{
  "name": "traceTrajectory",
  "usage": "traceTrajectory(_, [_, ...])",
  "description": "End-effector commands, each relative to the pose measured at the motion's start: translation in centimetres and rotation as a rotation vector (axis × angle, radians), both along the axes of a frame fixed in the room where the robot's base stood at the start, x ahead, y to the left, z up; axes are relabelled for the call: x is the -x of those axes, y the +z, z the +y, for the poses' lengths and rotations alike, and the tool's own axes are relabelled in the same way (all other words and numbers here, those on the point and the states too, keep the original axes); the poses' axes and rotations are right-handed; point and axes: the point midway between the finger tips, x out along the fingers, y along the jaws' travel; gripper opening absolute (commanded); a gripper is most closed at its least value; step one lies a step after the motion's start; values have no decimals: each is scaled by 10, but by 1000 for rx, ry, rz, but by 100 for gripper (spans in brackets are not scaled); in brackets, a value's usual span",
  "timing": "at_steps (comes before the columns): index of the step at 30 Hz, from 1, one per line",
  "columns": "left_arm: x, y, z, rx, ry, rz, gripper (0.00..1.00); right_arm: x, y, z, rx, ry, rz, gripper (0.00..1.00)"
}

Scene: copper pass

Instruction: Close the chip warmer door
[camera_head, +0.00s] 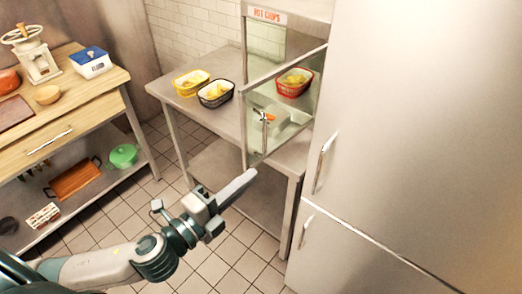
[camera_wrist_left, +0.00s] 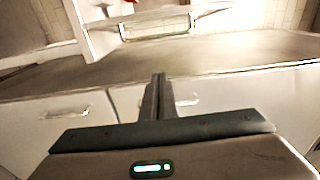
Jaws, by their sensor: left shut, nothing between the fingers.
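The chip warmer (camera_head: 266,16), a glass-sided metal case marked "HOT CHIPS", stands on the steel counter beside the fridge. Its framed glass door (camera_head: 283,68) stands open, swung out toward me, with an upright handle (camera_head: 265,132) on it. A red basket of chips (camera_head: 294,88) shows in the warmer area, partly seen past the door. My left gripper (camera_head: 250,176) is shut and empty, in front of the counter and just below the door's lower corner, apparently apart from it. Its shut fingers also show in the left wrist view (camera_wrist_left: 157,96). My right gripper is out of view.
The steel counter (camera_head: 215,115) holds a yellow basket (camera_head: 191,82) and a black basket (camera_head: 215,94), left of the door. A large steel fridge (camera_head: 420,130) closes off the right. A wooden worktable (camera_head: 98,101) stands at left. Tiled floor between is clear.

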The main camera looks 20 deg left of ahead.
Motion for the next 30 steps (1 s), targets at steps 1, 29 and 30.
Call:
traceTrajectory(1, [-4, -1, -1, 0, 0, -3, 0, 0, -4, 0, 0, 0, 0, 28])
traceTrajectory(29, [-96, 1, -14, -7, 2, 1, 0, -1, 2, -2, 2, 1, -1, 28])
traceTrajectory(30, [-98, 1, -11, -5, 2, 1, 0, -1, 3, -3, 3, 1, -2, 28])
